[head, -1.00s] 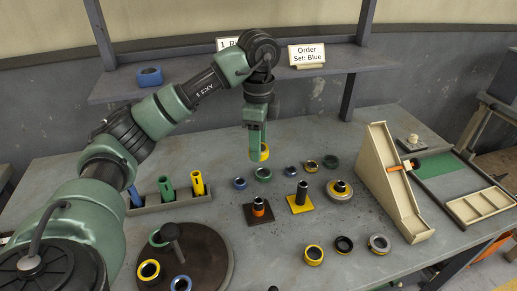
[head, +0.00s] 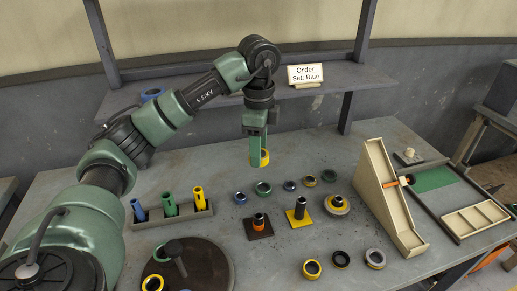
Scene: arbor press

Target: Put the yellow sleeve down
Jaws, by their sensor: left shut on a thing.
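My left gripper (head: 257,160) is above the back part of the grey table, its fingers pointing down. It is shut on the yellow sleeve (head: 265,157), a short yellow ring that shows at the right side of the fingertips and is partly hidden by them. The sleeve appears to be held clear of the table, behind the row of loose rings. My right gripper is not in view.
Below the gripper stand a blue ring (head: 240,198), a green ring (head: 263,188) and others. A dark base with a post (head: 258,226) and a yellow base with a post (head: 299,214) are nearer. A beige ramp (head: 388,198) stands right. Bare table (head: 205,165) lies left of the gripper.

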